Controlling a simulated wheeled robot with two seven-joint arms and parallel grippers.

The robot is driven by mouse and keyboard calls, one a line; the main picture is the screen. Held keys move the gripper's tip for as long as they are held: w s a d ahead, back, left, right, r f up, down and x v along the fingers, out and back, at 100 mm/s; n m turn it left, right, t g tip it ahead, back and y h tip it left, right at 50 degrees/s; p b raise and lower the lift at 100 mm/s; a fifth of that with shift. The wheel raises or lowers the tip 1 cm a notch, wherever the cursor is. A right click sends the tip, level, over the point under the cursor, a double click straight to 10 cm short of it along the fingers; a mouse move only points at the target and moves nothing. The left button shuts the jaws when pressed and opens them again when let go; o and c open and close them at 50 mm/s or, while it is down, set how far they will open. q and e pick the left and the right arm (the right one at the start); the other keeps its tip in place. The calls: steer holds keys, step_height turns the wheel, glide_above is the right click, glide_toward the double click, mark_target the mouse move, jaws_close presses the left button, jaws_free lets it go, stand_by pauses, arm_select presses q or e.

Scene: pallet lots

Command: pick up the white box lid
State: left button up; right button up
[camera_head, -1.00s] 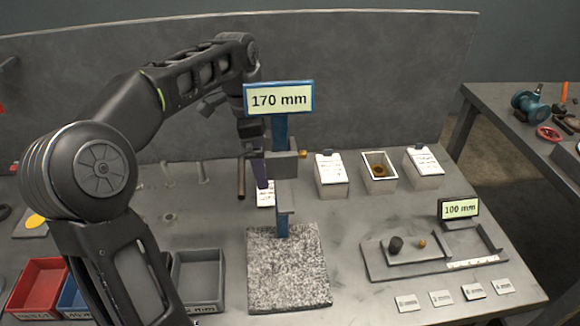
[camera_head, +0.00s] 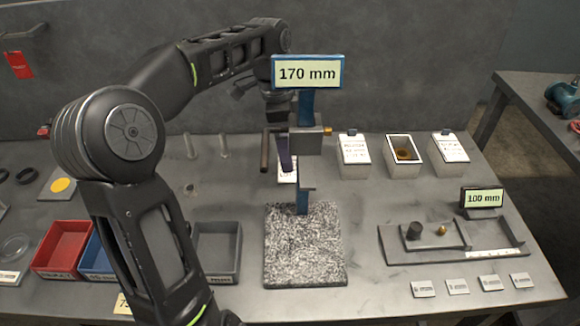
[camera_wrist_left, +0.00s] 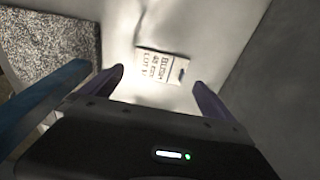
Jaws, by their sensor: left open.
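The white box lid (camera_head: 288,176) lies on the bench behind the gauge stand, partly hidden in the head view. In the left wrist view the lid (camera_wrist_left: 160,66) is a small white plate with printed text and a dark tab, lying flat. My left gripper (camera_wrist_left: 154,82) is open, with the lid in line between its purple fingers and apart from them. In the head view the left gripper (camera_head: 283,152) is mostly hidden behind the gauge stand. The open white box (camera_head: 420,168) shows a brown round thing inside. My right gripper is not in view.
The blue gauge stand (camera_head: 306,105) with a 170 mm sign rises from a speckled stone block (camera_head: 305,270), close beside my left gripper. Two lidded white boxes (camera_head: 355,172) (camera_head: 451,172) flank the open one. A grey fixture (camera_head: 400,250) stands front right. Red (camera_head: 62,268) and grey bins (camera_head: 216,270) stand front left.

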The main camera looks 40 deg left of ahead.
arm_select(q)
steer(key=f, duration=0.5)
steer(key=shift+w+d+b, duration=0.2)
steer(key=shift+d+b, duration=0.05)
steer(key=shift+b, duration=0.15)
steer(key=shift+c, duration=0.3)
steer(key=c, duration=1)
steer(key=shift+r, duration=0.15)
step_height(320, 180, up, 7)
steer(key=shift+f+p, duration=0.15)
steer(key=shift+p, duration=0.5)
step_height(320, 180, up, 3)
steer(key=shift+p, duration=1)
